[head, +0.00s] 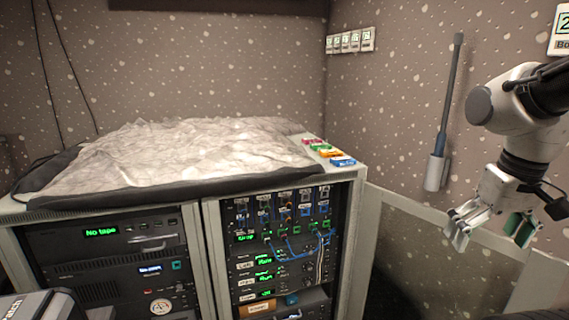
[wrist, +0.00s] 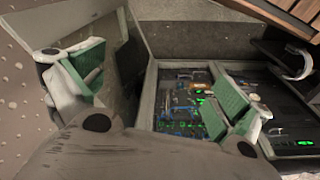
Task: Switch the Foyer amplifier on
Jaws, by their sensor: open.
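A rack cabinet (head: 350,195) stands in the head view with two bays of equipment. Its right bay holds several small units with green displays and handwritten labels (head: 246,282); the labels are too small to read, so I cannot tell which unit is the Foyer amplifier. The same bay shows blurred and rotated in the wrist view, with a green display (wrist: 200,100). My gripper (head: 490,232) is open and empty, with green finger pads, to the right of the cabinet and apart from it. Its two fingers also show in the wrist view (wrist: 150,88).
A crumpled pale sheet (head: 190,155) covers the cabinet top, with coloured blocks (head: 325,150) at its right edge. Blue cables (head: 295,250) hang across the right bay. A grey rod in a holder (head: 436,170) is on the right wall. The left bay (head: 105,240) holds a unit reading "No tape".

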